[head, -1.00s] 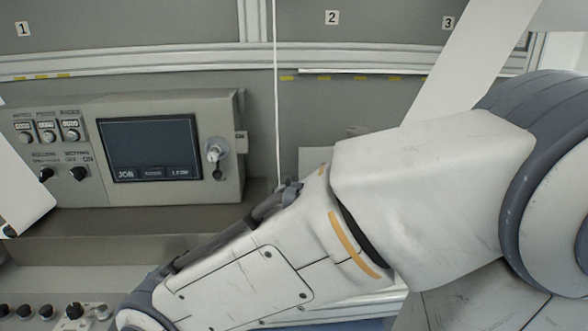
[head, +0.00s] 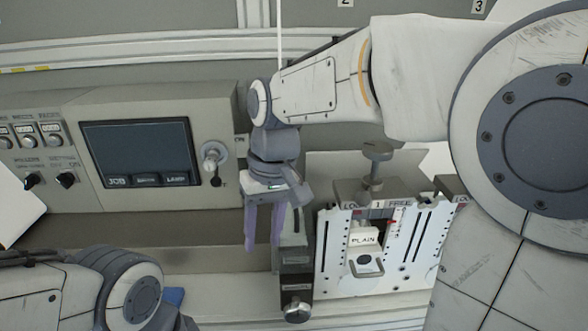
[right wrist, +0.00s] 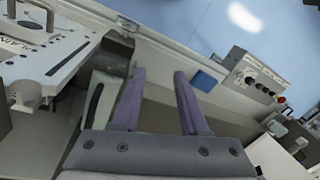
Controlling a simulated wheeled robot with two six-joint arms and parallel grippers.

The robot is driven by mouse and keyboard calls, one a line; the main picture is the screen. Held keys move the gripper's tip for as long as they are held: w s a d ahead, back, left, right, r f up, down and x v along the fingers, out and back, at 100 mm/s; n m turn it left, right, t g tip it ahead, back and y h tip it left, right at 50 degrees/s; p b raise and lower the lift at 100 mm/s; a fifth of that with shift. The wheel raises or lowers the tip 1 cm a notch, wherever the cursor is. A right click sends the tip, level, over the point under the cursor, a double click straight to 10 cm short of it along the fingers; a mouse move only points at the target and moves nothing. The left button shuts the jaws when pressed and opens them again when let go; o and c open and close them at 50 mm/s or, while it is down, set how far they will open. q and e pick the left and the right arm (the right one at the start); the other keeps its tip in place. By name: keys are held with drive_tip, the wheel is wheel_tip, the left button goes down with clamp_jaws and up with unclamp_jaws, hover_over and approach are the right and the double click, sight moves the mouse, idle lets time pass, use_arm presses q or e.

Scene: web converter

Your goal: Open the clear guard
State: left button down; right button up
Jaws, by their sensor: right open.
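I cannot clearly make out a clear guard in either view. My right gripper (head: 263,246) points down, open and empty, with two purple fingers apart. It is in front of the machine, left of a white slotted plate (head: 335,235) marked LOCK, 1 and FREE. The fingers also show in the right wrist view (right wrist: 159,74), with nothing between them. The plate carries a PLAIN label (head: 363,240) and a small handle, with a dark knob (head: 378,152) above it. My left gripper is out of view; only part of my left arm shows at bottom left.
A grey control box (head: 90,150) with a dark screen (head: 135,150) and a silver switch (head: 213,158) stands left of my right gripper. A dark block with a round knob (head: 297,312) is beside the plate. The right wrist view shows a button box (right wrist: 255,80) and blue floor (right wrist: 205,25).

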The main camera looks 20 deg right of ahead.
drive_tip(key=w+d+r+m+p, duration=0.3)
drive_tip(key=w+d+r+m, duration=0.1)
drive_tip(key=w+d+r, duration=0.55)
use_arm(q)
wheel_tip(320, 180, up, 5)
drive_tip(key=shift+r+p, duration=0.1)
drive_tip(key=shift+p, duration=0.2)
use_arm(e)
hover_over(290, 215)
drive_tip(key=s+d, duration=0.1)
drive_tip(key=s, duration=0.1)
drive_tip(key=shift+t+y, duration=0.3)
drive_tip(key=f, duration=0.9)
drive_tip(key=shift+w+d, duration=0.1)
drive_tip(key=shift+w, duration=0.1)
drive_tip(key=shift+c, duration=0.2)
clamp_jaws()
